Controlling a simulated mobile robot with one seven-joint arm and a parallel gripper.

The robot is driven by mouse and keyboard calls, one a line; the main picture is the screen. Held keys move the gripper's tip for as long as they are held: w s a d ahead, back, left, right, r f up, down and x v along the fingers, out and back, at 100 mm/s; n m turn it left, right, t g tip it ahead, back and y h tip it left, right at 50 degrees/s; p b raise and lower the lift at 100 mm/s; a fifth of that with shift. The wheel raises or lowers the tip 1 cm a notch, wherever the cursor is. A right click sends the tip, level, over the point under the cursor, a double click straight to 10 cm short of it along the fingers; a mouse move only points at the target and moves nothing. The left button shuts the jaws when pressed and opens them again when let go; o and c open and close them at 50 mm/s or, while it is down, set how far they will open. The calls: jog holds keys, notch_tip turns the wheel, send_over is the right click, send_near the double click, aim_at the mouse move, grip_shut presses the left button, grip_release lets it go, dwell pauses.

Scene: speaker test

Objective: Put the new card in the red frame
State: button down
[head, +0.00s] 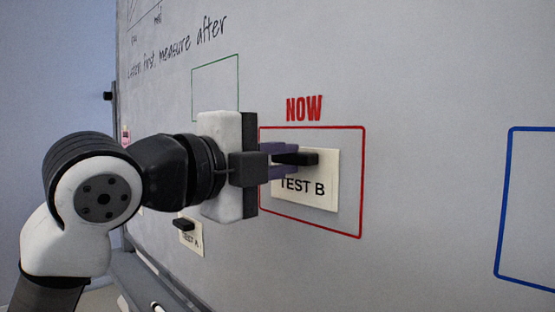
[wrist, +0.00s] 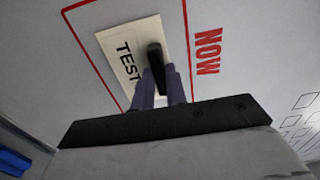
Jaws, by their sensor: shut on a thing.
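The red frame (head: 363,180) is drawn on the whiteboard under the red word NOW. A cream card marked TEST B (head: 325,198) lies flat against the board inside the red frame, with a black handle (head: 300,159) on it. My gripper (head: 290,160) is shut on that black handle. In the wrist view the purple fingers (wrist: 161,90) are on both sides of the handle (wrist: 155,55), and the card (wrist: 120,45) shows within the red lines. Part of the card is hidden behind the fingers.
A second card, TEST A (head: 190,238), with a black handle, is low on the board at left. A green frame (head: 238,80) is above my gripper and a blue frame (head: 507,200) is at right. A tray (head: 150,280) runs along the board's lower edge.

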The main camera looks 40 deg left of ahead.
jog(key=c, duration=1.3)
grip_release()
jog(key=shift+c, duration=0.2)
jog(key=shift+o, duration=0.3)
jog(key=o, duration=0.3)
jog(key=shift+o, duration=0.2)
jog(key=s, duration=0.7)
jog(key=shift+a, duration=0.25)
